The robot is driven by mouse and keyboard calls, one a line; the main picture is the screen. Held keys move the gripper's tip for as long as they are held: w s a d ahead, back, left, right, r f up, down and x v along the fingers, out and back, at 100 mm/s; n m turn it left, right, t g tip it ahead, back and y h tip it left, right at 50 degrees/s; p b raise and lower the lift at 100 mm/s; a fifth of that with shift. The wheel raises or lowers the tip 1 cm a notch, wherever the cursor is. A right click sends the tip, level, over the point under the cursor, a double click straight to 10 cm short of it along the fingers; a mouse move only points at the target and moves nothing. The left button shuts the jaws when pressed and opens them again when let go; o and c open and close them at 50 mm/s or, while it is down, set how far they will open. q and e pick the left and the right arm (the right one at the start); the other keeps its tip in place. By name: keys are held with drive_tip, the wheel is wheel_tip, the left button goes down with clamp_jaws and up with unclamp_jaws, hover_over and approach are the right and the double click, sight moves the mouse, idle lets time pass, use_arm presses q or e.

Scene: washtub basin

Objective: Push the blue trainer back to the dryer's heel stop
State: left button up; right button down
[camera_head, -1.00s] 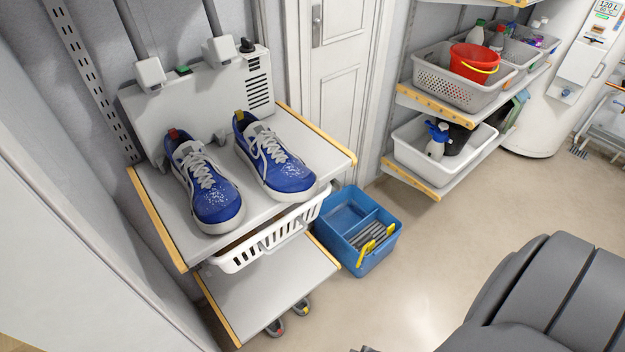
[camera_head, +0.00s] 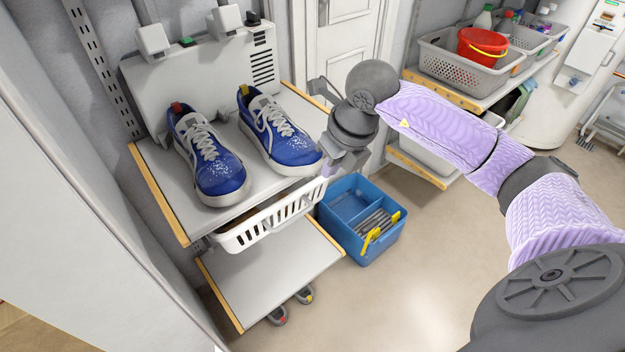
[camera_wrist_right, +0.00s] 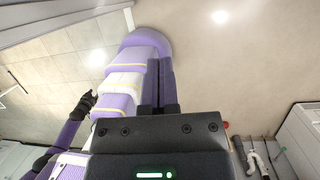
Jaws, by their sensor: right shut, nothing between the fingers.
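Two blue trainers with white laces and soles stand side by side on the dryer's grey shelf (camera_head: 160,165), toes to the front. The left blue trainer (camera_head: 222,172) has a red heel tab and stands further forward. The right blue trainer (camera_head: 284,138) has a yellow heel tab. The grey dryer (camera_head: 205,72) is behind them; the heel stops are mostly hidden by the shoes. My right gripper (camera_head: 330,171) is shut and empty, pointing down just right of the right trainer's toe. Contact cannot be told. My left gripper does not show in the head view.
A white basket (camera_head: 270,222) hangs under the shelf, above a lower shelf (camera_head: 265,285). A blue caddy (camera_head: 362,245) stands on the floor to the right. Wall shelves with a grey basket (camera_head: 462,72) and red bucket (camera_head: 482,46) are beyond my right arm.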

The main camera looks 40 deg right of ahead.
use_arm(q)
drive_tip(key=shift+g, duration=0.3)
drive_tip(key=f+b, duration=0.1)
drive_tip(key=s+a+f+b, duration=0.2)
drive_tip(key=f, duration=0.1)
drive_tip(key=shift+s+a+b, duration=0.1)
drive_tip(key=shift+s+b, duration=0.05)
drive_tip(key=shift+b, duration=0.25)
use_arm(e)
drive_tip(key=w+d+f+h, duration=0.1)
drive_tip(key=w+f, duration=0.5)
drive_tip(key=f, duration=0.2)
drive_tip(key=shift+w+f, duration=0.35)
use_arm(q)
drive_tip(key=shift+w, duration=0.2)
